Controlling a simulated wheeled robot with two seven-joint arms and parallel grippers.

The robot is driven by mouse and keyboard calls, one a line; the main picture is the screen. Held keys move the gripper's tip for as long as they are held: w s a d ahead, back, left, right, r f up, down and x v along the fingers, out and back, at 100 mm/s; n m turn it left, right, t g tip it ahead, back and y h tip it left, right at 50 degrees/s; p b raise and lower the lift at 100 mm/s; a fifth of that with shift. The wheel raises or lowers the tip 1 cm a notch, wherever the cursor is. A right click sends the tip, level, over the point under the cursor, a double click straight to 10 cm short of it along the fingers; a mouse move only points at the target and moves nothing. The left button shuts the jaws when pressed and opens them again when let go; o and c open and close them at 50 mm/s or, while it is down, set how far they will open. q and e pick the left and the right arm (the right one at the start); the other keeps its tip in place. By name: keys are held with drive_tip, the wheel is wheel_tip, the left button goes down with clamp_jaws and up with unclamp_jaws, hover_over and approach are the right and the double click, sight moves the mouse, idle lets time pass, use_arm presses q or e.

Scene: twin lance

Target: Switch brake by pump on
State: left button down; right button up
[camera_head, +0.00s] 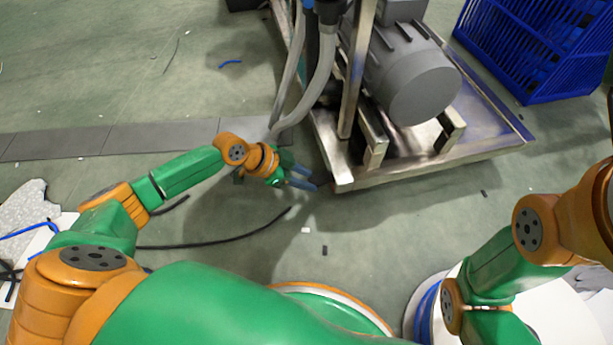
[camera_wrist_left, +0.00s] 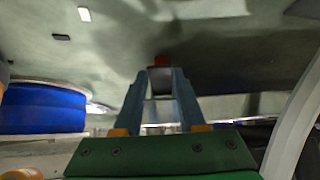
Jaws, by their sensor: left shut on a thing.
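The pump (camera_head: 415,80) is a grey cylinder on a metal frame (camera_head: 440,165) at the upper right of the head view. My left gripper (camera_head: 312,183) is low, beside the near left corner of that frame. In the left wrist view, its two blue-grey fingers (camera_wrist_left: 160,75) are closed on a small dark piece with a red top (camera_wrist_left: 161,61). I take this piece to be the brake, but its full shape and mounting are hidden. Whether it is on or off cannot be told. My right arm shows at the right, but its gripper is out of view.
Grey hoses (camera_head: 316,75) hang down close to my left wrist. A blue crate (camera_head: 540,45) stands at the back right. A black cable (camera_head: 225,241) lies on the green floor near my left arm. The floor at the upper left is mostly clear.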

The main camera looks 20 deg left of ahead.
use_arm(q)
drive_tip(key=shift+f+t+h+b, duration=0.3)
drive_tip(key=shift+f+h+b, duration=0.1)
drive_tip(key=shift+f+b, duration=0.35)
drive_tip(key=shift+h+b, duration=0.3)
drive_tip(key=shift+b, duration=0.4)
drive_tip(key=shift+r+t, duration=0.1)
drive_tip(key=shift+t, duration=0.2)
drive_tip(key=shift+c, duration=2.4)
unclamp_jaws()
